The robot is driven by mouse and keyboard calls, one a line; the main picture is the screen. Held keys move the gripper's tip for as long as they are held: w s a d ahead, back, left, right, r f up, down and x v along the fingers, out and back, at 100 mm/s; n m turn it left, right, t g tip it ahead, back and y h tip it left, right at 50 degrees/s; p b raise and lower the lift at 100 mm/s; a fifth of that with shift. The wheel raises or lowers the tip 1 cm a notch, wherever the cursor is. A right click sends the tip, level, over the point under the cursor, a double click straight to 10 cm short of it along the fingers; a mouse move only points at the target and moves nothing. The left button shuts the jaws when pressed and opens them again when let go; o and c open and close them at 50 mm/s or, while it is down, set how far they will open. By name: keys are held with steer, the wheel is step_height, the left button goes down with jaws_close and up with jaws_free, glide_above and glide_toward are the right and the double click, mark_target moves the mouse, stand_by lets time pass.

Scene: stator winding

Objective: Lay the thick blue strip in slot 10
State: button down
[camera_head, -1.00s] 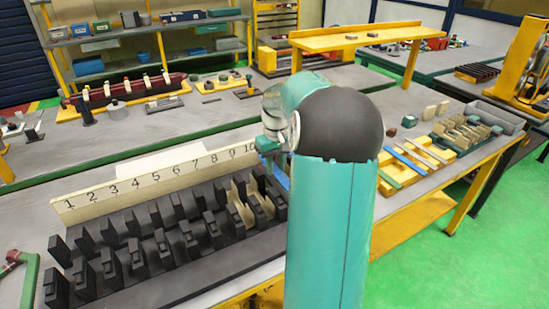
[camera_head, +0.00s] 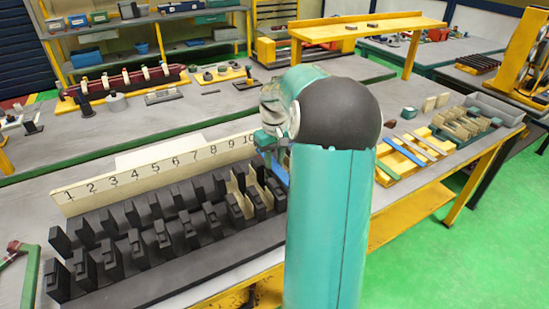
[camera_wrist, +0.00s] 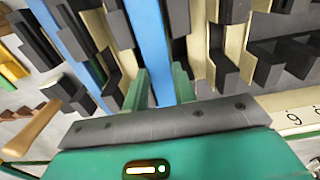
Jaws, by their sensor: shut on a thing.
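My gripper (camera_wrist: 162,88) is shut on a blue strip (camera_wrist: 150,45), which runs between the two green fingers and away from them among black slot blocks in the wrist view. A second blue strip (camera_wrist: 62,30) lies slanted to its left. In the head view a blue strip (camera_head: 281,173) shows beside the slot 10 end of the black slotted stator (camera_head: 180,262), close to my arm. My arm hides most of the gripper there. The label 10 (camera_head: 249,140) is on the cream number board (camera_head: 150,170). Whether the held strip rests in the slot cannot be told.
Cream liners (camera_head: 235,188) stand in slots near the high-numbered end. To the right, a yellow rack (camera_head: 398,165) holds blue and green strips, with a tray of cream parts (camera_head: 465,125) behind it. The bench behind holds several parts; the left front bench is partly clear.

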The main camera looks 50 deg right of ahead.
mark_target(274, 164)
steer(key=shift+f, duration=0.6)
steer(key=shift+f, duration=0.35)
steer(key=shift+f, duration=0.7)
stand_by(0.6)
steer(key=c, duration=1.1)
jaws_free()
steer(key=shift+o, duration=0.2)
steer(key=shift+r, duration=0.3)
steer(key=shift+r, duration=0.35)
steer(key=shift+r, duration=0.25)
